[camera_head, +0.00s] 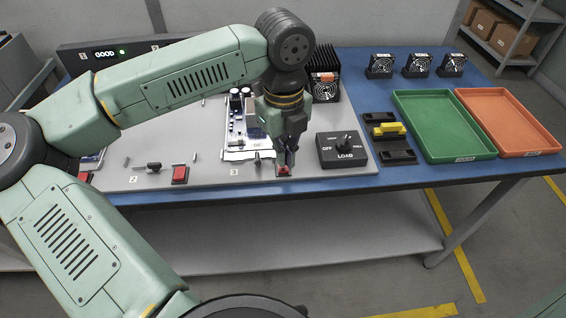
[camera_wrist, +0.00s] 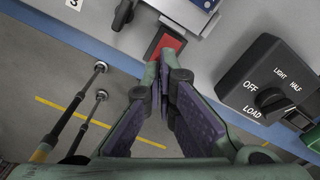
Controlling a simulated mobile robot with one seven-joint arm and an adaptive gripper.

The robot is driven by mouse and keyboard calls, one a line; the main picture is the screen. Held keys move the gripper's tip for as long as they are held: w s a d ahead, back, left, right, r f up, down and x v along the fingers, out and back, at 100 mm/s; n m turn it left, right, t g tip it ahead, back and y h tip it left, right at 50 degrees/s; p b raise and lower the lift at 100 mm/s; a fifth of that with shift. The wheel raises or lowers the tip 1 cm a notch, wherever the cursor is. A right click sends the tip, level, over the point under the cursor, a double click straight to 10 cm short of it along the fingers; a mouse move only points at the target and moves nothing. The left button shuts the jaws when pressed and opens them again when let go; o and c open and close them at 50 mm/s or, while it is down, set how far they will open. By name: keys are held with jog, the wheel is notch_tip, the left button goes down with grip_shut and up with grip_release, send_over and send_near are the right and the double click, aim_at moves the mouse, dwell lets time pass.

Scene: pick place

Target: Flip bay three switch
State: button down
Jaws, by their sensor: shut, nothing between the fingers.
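The bay three switch is a red rocker in a dark frame at the front edge of the grey panel, to the right of the label "3" (camera_head: 234,172). In the head view the red switch (camera_head: 284,172) is partly covered by my gripper (camera_head: 286,158), whose fingertips are right at it. In the wrist view the red switch (camera_wrist: 168,43) lies just beyond the tips of my gripper (camera_wrist: 168,76). The gripper is shut and empty. I cannot tell whether the tips touch the switch. A black lever (camera_wrist: 123,15) is left of the switch.
A black LOAD dial box (camera_head: 342,150) stands close right of my gripper. A circuit board (camera_head: 236,125) lies behind it. Another red switch (camera_head: 180,174) is in bay two. Green (camera_head: 444,155) and orange trays (camera_head: 540,148) are at right. Black holders, one with a yellow part (camera_head: 388,129), sit between.

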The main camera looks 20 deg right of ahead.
aim_at(285, 169)
jog(key=shift+f+b, duration=1.2)
jog(key=shift+b, duration=0.05)
dwell(0.4)
jog(key=shift+r, duration=0.2)
jog(key=shift+r+p, duration=1.65)
jog(key=shift+r, duration=1.75)
jog(key=shift+d, duration=0.1)
